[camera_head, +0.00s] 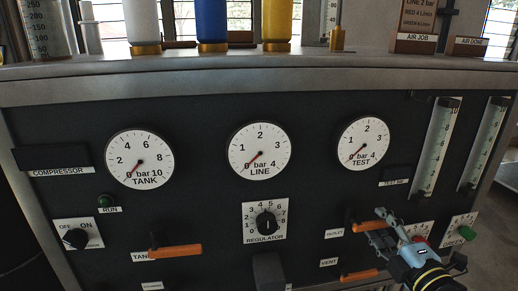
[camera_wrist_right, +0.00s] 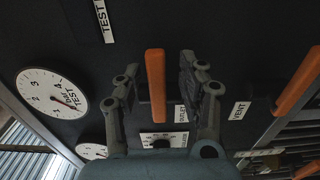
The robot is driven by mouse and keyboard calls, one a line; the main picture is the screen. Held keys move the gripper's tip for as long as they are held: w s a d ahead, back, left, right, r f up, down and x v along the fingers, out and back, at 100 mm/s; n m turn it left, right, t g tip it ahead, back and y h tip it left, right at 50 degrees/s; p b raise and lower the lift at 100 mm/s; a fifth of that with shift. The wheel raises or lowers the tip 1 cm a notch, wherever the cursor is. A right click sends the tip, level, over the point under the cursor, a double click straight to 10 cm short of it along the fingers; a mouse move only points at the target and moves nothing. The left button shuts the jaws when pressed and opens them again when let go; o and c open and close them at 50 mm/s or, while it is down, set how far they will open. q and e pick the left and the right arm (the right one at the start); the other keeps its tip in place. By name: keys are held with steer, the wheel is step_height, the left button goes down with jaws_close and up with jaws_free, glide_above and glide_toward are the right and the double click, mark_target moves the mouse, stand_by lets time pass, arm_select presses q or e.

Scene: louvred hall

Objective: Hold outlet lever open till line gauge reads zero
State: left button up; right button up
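The outlet lever (camera_head: 368,225) is an orange bar beside the OUTLET label (camera_head: 334,233), lying roughly level like the levers near it. My right gripper (camera_head: 374,227) is at its right end. In the right wrist view the orange outlet lever (camera_wrist_right: 155,85) lies between the two spread fingers (camera_wrist_right: 157,80), with gaps visible on both sides. The line gauge (camera_head: 259,151) is a white dial, and its red needle points to the lower left, at or very near 0. My left gripper is not in view.
The tank gauge (camera_head: 140,160) and test gauge (camera_head: 363,144) also have needles near 0. The orange vent lever (camera_head: 360,275) sits just below the outlet lever. A regulator knob (camera_head: 266,222), tank lever (camera_head: 178,251) and ON/OFF switch (camera_head: 76,238) are further left.

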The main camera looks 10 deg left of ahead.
steer(key=shift+s+d, duration=0.15)
steer(key=shift+s, duration=0.15)
steer(key=p+v, duration=0.1)
steer(key=v, duration=0.5)
steer(key=shift+s+r, duration=0.1)
steer(key=v, duration=1.2)
stand_by(0.6)
